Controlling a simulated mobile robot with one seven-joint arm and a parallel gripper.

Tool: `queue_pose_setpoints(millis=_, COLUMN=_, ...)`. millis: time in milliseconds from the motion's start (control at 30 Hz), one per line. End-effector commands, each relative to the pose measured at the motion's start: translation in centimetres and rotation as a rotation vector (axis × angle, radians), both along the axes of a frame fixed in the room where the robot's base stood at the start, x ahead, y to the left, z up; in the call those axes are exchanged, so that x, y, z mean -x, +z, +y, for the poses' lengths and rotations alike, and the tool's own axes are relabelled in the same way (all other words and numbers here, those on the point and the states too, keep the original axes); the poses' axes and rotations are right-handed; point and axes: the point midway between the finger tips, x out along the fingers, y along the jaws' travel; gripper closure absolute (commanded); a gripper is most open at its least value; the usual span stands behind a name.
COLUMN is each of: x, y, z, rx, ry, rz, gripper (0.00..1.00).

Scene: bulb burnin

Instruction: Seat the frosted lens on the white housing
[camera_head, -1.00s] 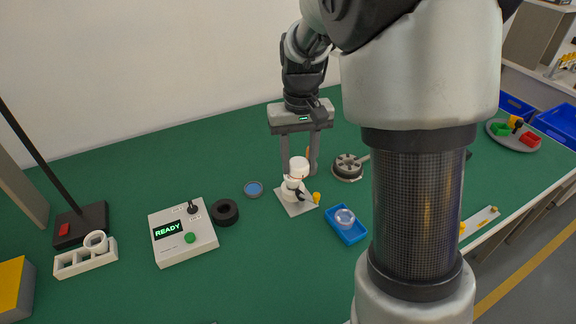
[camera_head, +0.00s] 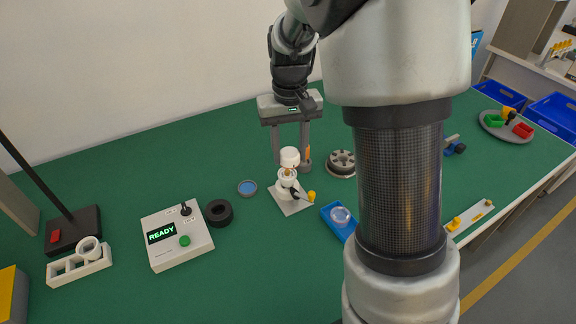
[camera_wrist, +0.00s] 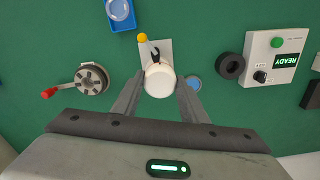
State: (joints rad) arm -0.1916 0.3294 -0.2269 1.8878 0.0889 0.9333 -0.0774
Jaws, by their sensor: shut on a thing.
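My gripper (camera_head: 291,163) is shut on the frosted lens (camera_head: 289,156), a white rounded cap. The lens is held above the white housing (camera_head: 287,182), which stands on a pale square base plate (camera_head: 296,207). A narrow gap with coppery parts shows between lens and housing, so they look apart. In the wrist view the lens (camera_wrist: 159,80) sits between my fingertips and hides most of the housing. A black clamp-like part with a yellow tip (camera_head: 311,196) is at the housing's front right.
A blue tray (camera_head: 335,228) with a clear dome is at front right, a grey spool-like fixture (camera_head: 341,163) behind it. A blue disc (camera_head: 247,188), a black ring (camera_head: 218,213) and a control box reading READY (camera_head: 177,238) lie left. The green front area is clear.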

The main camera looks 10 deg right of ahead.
Motion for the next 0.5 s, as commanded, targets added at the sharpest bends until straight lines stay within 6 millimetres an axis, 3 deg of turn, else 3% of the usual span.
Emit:
queue_pose_setpoints(millis=33, x=-0.4, y=1.1, z=-0.1, rx=0.001, ry=-0.001, rz=0.005, gripper=0.81)
queue_pose_setpoints(millis=133, x=-1.4, y=1.2, z=-0.1, rx=0.002, ry=-0.002, rz=0.006, gripper=0.81)
queue_pose_setpoints(millis=500, x=-3.0, y=-0.5, z=-0.2, rx=0.000, ry=0.000, rz=0.001, gripper=0.81)
